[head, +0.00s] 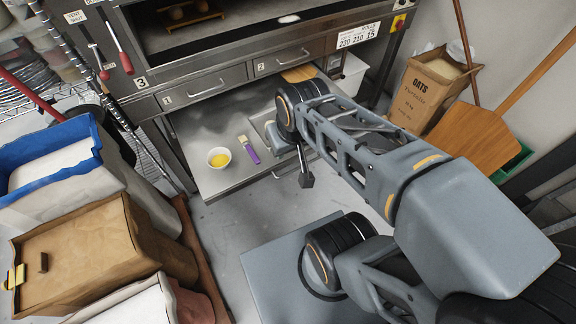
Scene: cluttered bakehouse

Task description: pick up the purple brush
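The purple brush (249,149) lies on the pulled-out metal shelf (215,183) under the oven. Its pale bristle end points to the back left, and its purple handle points to the front right. A white bowl (219,157) with yellow contents stands just to its left. My gripper (305,179) is to the right of the brush and apart from it, near the shelf's front edge. Only part of the gripper shows past my arm, so I cannot tell how far its fingers are apart. I see nothing held in it.
The oven has drawers (205,88) above the shelf. A tray-like item (261,121) lies behind my arm's end. A blue-rimmed bin (52,172) and brown sack (100,245) crowd the left. An oats bag (430,90) and wooden peel (470,137) stand right.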

